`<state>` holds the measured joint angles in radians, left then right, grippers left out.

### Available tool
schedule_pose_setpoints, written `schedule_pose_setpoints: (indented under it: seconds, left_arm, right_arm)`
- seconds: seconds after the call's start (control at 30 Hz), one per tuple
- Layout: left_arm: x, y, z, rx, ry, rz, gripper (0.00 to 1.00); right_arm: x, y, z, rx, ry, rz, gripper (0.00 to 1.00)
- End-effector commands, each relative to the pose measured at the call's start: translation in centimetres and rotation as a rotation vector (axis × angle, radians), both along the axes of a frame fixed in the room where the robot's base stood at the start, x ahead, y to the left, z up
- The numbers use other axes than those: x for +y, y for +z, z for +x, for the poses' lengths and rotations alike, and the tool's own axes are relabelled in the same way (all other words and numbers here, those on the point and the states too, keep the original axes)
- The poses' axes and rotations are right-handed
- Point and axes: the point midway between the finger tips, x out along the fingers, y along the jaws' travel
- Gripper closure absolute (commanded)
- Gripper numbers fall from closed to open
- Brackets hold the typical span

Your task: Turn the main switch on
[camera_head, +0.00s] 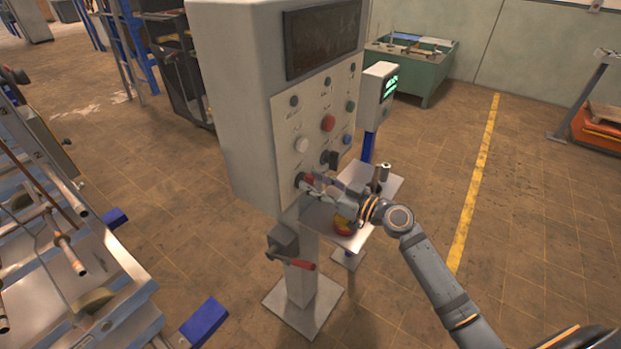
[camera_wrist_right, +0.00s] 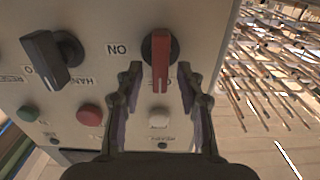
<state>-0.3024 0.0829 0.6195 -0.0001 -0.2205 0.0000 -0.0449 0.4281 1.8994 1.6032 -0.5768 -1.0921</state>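The main switch is a red rotary handle on a dark round base, low on the panel of the grey control cabinet (camera_head: 235,100). In the right wrist view the red switch (camera_wrist_right: 160,62) stands between the two fingers of my right gripper (camera_wrist_right: 159,82), with a gap on each side. An "ON" label, seen upside down, is beside its base. In the head view my right gripper (camera_head: 313,184) is at the lower corner of the panel and partly hides the switch (camera_head: 303,179). My left gripper is not in view.
A black rotary switch (camera_wrist_right: 52,58) is beside the red one. Red (camera_wrist_right: 89,115) and white (camera_wrist_right: 158,121) buttons are close to the fingers. A box with a red lever (camera_head: 292,262) is on the pedestal below. A small tray (camera_head: 385,185) stands behind my right arm.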

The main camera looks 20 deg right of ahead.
Motion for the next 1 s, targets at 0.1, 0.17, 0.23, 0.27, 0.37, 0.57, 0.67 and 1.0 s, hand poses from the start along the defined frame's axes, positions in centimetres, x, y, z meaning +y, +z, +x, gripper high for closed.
schedule_pose_setpoints:
  seconds: [0.1, 0.17, 0.23, 0.27, 0.37, 0.57, 0.67, 1.0]
  left_arm:
    - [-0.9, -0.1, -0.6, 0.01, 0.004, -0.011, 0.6]
    - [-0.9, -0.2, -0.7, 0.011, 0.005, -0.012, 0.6]
    - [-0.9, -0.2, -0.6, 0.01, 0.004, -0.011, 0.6]
    - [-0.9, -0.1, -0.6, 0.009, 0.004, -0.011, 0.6]
    - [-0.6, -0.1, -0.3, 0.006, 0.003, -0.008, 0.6]
    - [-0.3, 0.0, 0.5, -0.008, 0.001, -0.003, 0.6]
    - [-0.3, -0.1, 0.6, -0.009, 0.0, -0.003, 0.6]
    - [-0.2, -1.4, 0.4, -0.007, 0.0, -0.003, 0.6]
  right_arm:
    - [0.0, 0.0, 0.0, 0.0, 0.0, 0.0, 0.62]
    - [0.0, 0.0, 0.0, 0.0, 0.0, 0.0, 0.7]
    - [0.0, 0.0, 0.0, 0.0, 0.0, 0.0, 0.8]
    - [0.0, 0.0, 0.0, 0.0, 0.0, 0.0, 0.84]
    - [0.0, 0.0, 0.0, 0.0, 0.0, 0.0, 0.98]
    - [0.0, 0.0, 0.0, -0.001, 0.0, 0.001, 1.0]
    - [0.0, 0.0, 0.0, 0.002, 0.0, 0.005, 1.0]
    - [-0.2, -0.2, 0.2, 0.09, 0.0, 0.119, 1.0]
